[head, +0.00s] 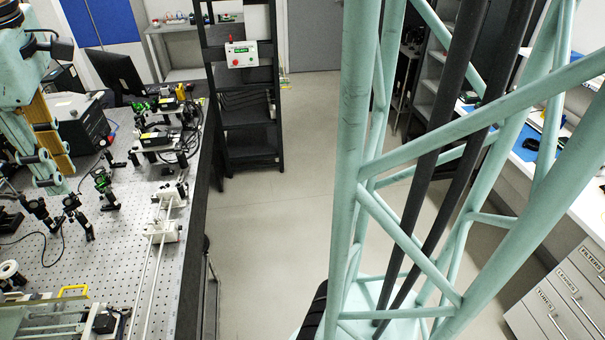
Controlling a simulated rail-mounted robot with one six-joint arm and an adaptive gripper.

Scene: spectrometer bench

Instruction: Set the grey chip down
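I cannot make out the grey chip in the head view.
Two pale rails with a white carriage (162,232) lie along the bench's right side. Black optic mounts (72,205) stand left of them. A mint-green and gold apparatus (50,135) is at upper left. A black rack (248,130) stands behind. Open floor (275,240) lies right of the bench.

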